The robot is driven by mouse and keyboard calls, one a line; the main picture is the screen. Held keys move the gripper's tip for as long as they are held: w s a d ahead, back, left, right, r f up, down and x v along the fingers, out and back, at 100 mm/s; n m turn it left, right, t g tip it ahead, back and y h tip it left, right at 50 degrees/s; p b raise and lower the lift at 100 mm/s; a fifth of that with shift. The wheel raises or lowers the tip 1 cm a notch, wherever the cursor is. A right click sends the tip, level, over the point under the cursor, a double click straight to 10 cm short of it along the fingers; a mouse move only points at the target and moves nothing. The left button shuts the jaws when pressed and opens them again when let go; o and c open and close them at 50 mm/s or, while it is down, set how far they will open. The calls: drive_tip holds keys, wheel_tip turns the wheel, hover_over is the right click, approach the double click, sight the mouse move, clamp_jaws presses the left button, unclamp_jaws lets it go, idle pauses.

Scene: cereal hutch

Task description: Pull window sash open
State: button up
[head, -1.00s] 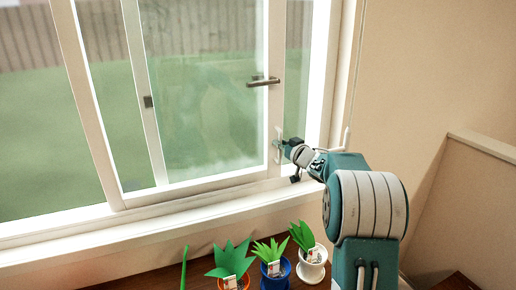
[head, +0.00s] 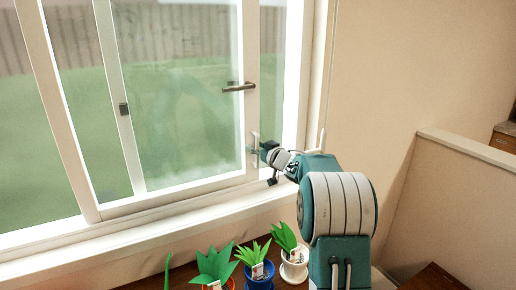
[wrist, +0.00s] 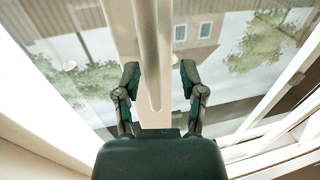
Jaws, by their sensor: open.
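The window sash (head: 250,62) is a white-framed glass pane in the left half of the head view. A dark lever (head: 238,87) sticks out from its right stile. A pale upright pull handle (head: 254,142) is lower on the same stile. My gripper (head: 260,151) is at this pull handle, low on the stile. In the wrist view my gripper (wrist: 160,80) is open, with one finger on each side of the handle's rounded lower end (wrist: 154,95). Gaps show beside the bar; I cannot tell how deep it sits between the fingers.
Potted plants with green leaves stand below the sill (head: 150,228), including a white pot (head: 294,269) and a blue pot (head: 260,277). A beige wall (head: 400,70) is right of the window. A low partition (head: 440,195) stands farther right.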

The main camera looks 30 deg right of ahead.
drive_tip(key=shift+s+a, duration=0.15)
drive_tip(key=shift+a, duration=0.05)
drive_tip(key=shift+s, duration=0.4)
drive_tip(key=s+d, duration=0.3)
drive_tip(key=s, duration=0.7)
drive_tip(key=shift+s+f, duration=0.15)
drive_tip(key=shift+s, duration=0.15)
drive_tip(key=shift+d, duration=0.2)
